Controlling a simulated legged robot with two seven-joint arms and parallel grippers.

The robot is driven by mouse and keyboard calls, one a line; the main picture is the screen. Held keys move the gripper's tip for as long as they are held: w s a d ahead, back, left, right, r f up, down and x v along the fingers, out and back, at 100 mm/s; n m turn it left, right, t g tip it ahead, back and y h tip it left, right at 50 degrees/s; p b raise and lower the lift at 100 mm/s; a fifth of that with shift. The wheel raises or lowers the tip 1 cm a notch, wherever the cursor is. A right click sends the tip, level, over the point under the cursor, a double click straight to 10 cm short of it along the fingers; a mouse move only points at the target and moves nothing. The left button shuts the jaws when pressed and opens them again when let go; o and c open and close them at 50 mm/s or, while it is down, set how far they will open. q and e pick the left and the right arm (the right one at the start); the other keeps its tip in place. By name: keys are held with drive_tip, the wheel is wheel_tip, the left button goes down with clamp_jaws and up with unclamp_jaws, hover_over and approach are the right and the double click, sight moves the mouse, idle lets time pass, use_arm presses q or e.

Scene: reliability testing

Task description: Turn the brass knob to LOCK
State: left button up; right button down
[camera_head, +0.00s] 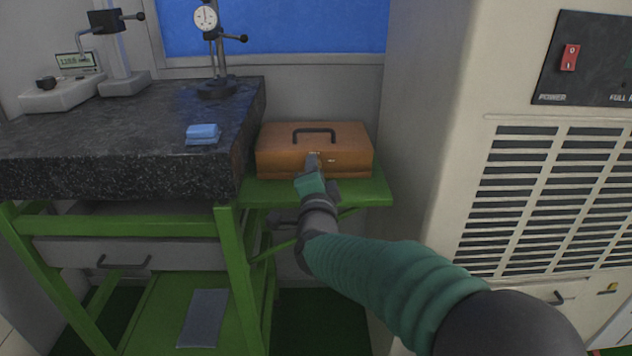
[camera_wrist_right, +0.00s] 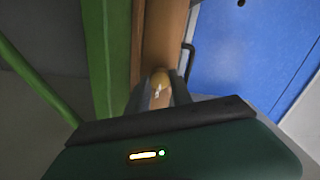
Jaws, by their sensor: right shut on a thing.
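A brown case (camera_head: 280,150) with a dark handle on its lid sits on a green side shelf. My right gripper (camera_head: 312,160) reaches its front face, near the middle. In the right wrist view my right gripper (camera_wrist_right: 160,92) is shut on the brass knob (camera_wrist_right: 158,80), which shows between the two fingers. The case (camera_wrist_right: 160,30) stands behind the knob in that view. The knob is hidden by my gripper in the head view. Small pale marks show on the case front beside the gripper, too small to read. My left gripper is out of view.
A dark granite table (camera_head: 100,150) on a green frame stands left of the case, with a folded blue cloth (camera_head: 203,133) and a dial gauge stand (camera_head: 215,90). A large beige cabinet (camera_head: 425,150) stands close on the right. The green shelf (camera_head: 375,192) has little free room.

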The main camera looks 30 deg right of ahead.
drive_tip(key=shift+w+a+f+m+b, duration=0.1)
drive_tip(key=shift+a+f+m+b, duration=0.1)
drive_tip(key=shift+m+b, duration=0.65)
drive_tip(key=shift+r, duration=0.1)
drive_tip(key=c, duration=1.4)
unclamp_jaws()
drive_tip(key=shift+w, duration=0.1)
drive_tip(key=shift+o, duration=1.4)
drive_tip(key=shift+w+d, duration=0.1)
drive_tip(key=shift+w, duration=0.05)
drive_tip(key=shift+d, duration=0.1)
